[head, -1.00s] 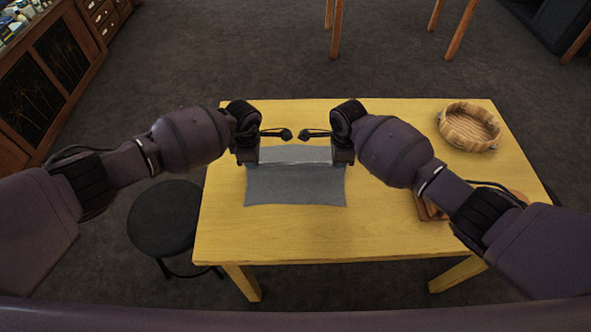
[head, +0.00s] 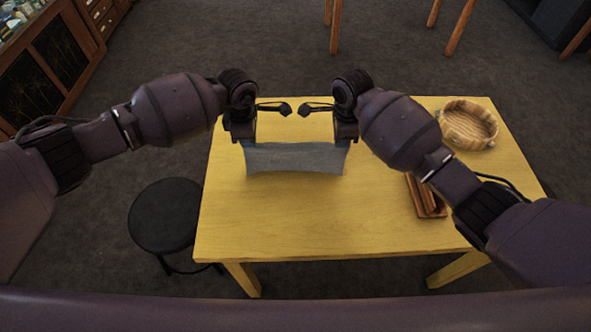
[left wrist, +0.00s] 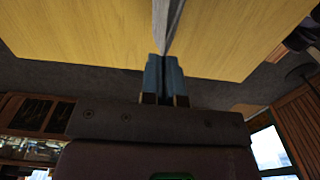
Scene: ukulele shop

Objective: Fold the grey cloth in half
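The grey cloth (head: 296,159) shows in the head view as a short, wide band stretched between my two grippers above the yellow table. Its lower edge is slightly curved. My left gripper (head: 248,143) is at its upper left corner, and my right gripper (head: 347,142) is at its upper right corner. In the left wrist view, the blue fingers of my left gripper (left wrist: 165,62) are shut on the cloth (left wrist: 172,22), which shows nearly edge-on. The right fingertips are mostly hidden, but the cloth's corner hangs from them. I cannot tell whether the lower edge touches the table.
The yellow table (head: 300,220) is bare in front of the cloth. A round wooden basket (head: 468,124) stands at the back right. A brown wooden object (head: 424,195) lies at the right, partly behind my right arm. A black stool (head: 165,215) stands left of the table.

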